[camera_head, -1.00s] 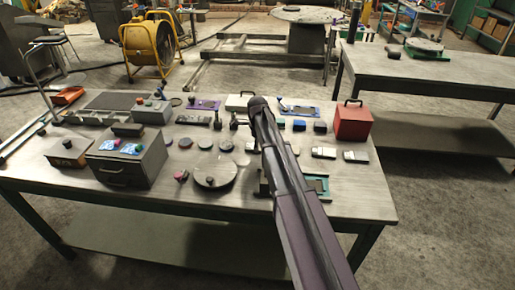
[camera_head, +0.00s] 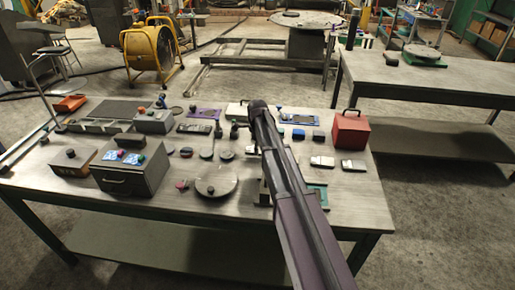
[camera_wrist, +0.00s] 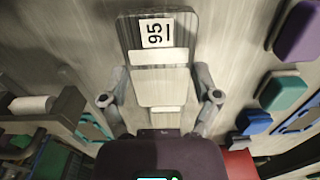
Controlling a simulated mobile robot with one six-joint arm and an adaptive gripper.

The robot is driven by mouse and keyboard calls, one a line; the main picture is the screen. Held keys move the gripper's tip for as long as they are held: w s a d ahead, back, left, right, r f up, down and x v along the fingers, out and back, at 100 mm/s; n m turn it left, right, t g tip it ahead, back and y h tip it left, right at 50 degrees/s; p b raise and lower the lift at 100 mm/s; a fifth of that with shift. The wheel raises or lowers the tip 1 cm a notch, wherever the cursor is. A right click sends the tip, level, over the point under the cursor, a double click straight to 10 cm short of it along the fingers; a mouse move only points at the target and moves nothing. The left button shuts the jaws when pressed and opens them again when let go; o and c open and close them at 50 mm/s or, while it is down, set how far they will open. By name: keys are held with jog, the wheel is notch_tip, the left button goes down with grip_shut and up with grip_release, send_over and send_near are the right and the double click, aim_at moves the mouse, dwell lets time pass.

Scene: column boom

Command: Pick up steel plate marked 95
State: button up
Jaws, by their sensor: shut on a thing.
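The steel plate marked 95 (camera_wrist: 161,90) is a flat, rounded grey plate in the wrist view. It has a white label with a black 95 near its far end and pale bands across it. My gripper (camera_wrist: 160,76) has one finger on each side of the plate and is shut on it. In the head view my own arm reaches over the workbench and hides the gripper and the plate. I cannot tell how far the plate is from the bench top.
The workbench (camera_head: 345,212) holds several discs, a round turntable (camera_head: 216,180), a grey drawer box (camera_head: 130,172) and a red box (camera_head: 350,130). Purple (camera_wrist: 298,30) and green (camera_wrist: 283,90) blocks lie right of the plate in the wrist view. A second table (camera_head: 430,75) stands at right.

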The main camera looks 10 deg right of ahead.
jog(key=shift+r+p, duration=2.85)
jog(key=shift+r, duration=0.35)
